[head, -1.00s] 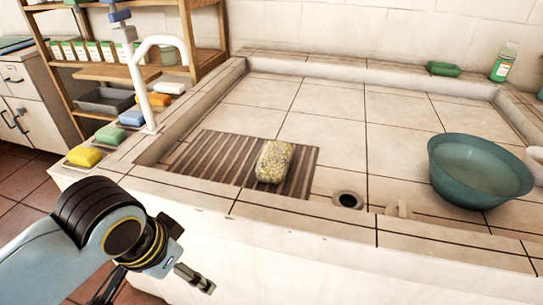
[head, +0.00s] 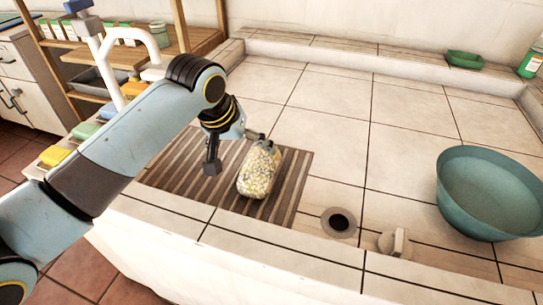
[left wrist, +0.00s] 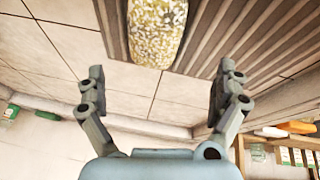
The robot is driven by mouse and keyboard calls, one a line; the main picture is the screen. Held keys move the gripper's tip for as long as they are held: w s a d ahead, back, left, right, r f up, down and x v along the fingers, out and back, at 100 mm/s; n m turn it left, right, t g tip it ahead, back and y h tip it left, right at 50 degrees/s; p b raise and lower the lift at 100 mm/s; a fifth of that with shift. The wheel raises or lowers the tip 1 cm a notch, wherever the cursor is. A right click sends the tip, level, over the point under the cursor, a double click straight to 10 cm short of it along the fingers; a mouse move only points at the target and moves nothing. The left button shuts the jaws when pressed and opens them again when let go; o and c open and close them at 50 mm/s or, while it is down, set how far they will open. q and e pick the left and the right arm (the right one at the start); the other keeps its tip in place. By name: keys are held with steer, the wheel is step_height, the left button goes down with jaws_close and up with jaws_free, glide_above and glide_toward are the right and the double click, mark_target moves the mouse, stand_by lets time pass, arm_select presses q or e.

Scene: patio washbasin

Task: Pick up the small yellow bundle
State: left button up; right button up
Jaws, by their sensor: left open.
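The small yellow bundle (head: 260,170), speckled yellow and white, lies on the brown slatted mat (head: 180,172) in the tiled basin. My left gripper (head: 234,152) is open beside the bundle's left and far side, one finger over the mat and the other near its far end. In the left wrist view the bundle (left wrist: 157,30) shows at the top, centred between the spread fingers of the gripper (left wrist: 158,82) and just beyond their tips. Its upper end is cut off there. Nothing is between the fingers. My right gripper is not in view.
A drain hole (head: 339,222) and a small pale fitting (head: 395,242) are right of the mat. A teal bowl (head: 490,195) stands at the right. A white tap (head: 112,60) and coloured blocks line the left ledge. The basin's middle is clear.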

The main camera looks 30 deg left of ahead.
mark_target(258, 165)
arm_select(q)
steer(key=shift+w+f, duration=0.95)
steer(key=shift+f, duration=0.05)
steer(key=shift+b+x, duration=0.4)
steer(key=shift+x, duration=0.75)
steer(key=shift+f, duration=0.35)
steer(key=shift+w+f, duration=0.2)
steer(key=shift+f, duration=0.15)
steer(key=x, duration=0.3)
steer(key=shift+d+f+b, duration=0.35)
steer(key=shift+d+f, duration=0.05)
steer(key=shift+w+f, duration=0.2)
steer(key=shift+f, duration=0.3)
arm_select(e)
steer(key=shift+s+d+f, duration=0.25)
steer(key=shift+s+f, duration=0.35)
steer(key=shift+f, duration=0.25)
arm_select(q)
steer(key=c, duration=1.4)
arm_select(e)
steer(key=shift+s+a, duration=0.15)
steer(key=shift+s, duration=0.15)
